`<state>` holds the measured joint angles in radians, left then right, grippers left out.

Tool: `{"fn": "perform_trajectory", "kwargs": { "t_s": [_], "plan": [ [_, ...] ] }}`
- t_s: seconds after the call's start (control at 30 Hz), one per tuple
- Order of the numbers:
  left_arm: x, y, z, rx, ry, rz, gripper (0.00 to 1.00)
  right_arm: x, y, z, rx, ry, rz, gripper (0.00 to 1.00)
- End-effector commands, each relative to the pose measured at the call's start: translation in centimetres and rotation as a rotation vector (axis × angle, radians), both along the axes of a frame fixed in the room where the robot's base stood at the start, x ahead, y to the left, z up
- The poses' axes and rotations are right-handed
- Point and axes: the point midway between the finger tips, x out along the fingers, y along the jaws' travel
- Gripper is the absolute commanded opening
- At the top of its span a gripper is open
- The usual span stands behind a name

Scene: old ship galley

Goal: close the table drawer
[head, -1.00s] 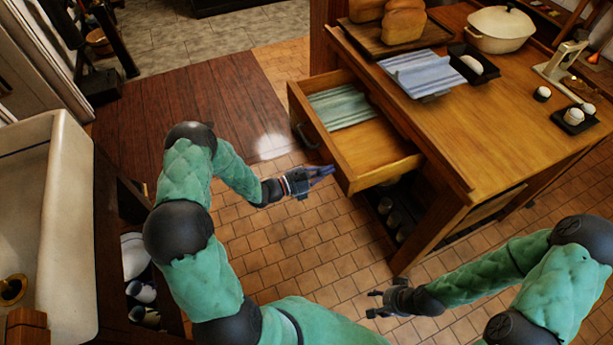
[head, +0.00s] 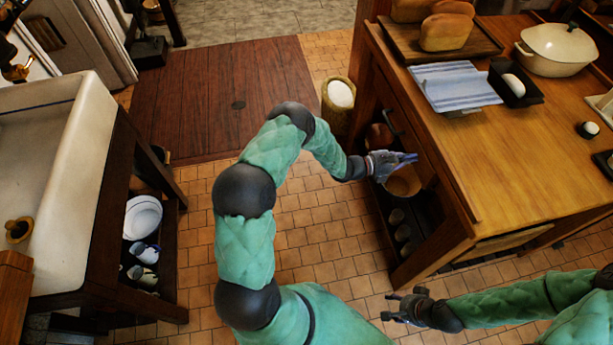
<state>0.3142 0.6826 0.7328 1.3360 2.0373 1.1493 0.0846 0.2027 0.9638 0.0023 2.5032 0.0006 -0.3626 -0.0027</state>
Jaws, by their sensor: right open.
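The wooden table (head: 500,170) stands at the right in the head view. Its drawer front (head: 408,118) looks flush with the table's left side, with a dark handle (head: 392,122) on it. The drawer's inside and the cloth in it are hidden. My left gripper (head: 404,159) is at the near end of the drawer front, its blue fingertips pointing right towards it; whether they touch is unclear, as is whether they are apart. My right gripper (head: 391,308) is open and empty, low over the tiled floor in front of the table.
On the table are bread on a board (head: 447,32), a striped cloth (head: 455,84) and a cream pot (head: 558,48). A shelf under it holds several small items and a bowl (head: 403,181). A tall container (head: 337,102) stands by its far corner.

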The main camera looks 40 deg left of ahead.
Motion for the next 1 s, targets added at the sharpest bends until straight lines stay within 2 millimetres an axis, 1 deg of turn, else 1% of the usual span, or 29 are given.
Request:
{"fn": "perform_trajectory", "kwargs": {
  "t_s": [0.03, 0.2, 0.4, 0.83, 1.0],
  "plan": [
    [0.5, -0.5, -0.1, 0.001, -0.002, -0.003, 0.00, 0.0, 0.0, -0.2, 0.000, 0.000, 0.000, 0.51],
    [1.6, -1.4, -0.1, 0.000, 0.000, -0.001, 0.00, 0.0, 0.0, -0.4, 0.000, 0.001, 0.000, 0.51],
    [2.1, -1.8, 0.0, 0.000, 0.000, -0.001, 0.00, 0.0, 0.0, -0.5, 0.000, 0.001, 0.000, 0.51],
    [2.3, -1.9, 0.2, 0.000, -0.003, -0.001, 0.00, 0.0, 0.0, -0.5, 0.000, 0.000, 0.000, 0.51],
    [2.0, -1.1, 0.2, 0.000, -0.004, -0.001, 0.00, 0.0, 0.0, -0.4, 0.000, 0.000, 0.000, 0.51]
  ]
}}
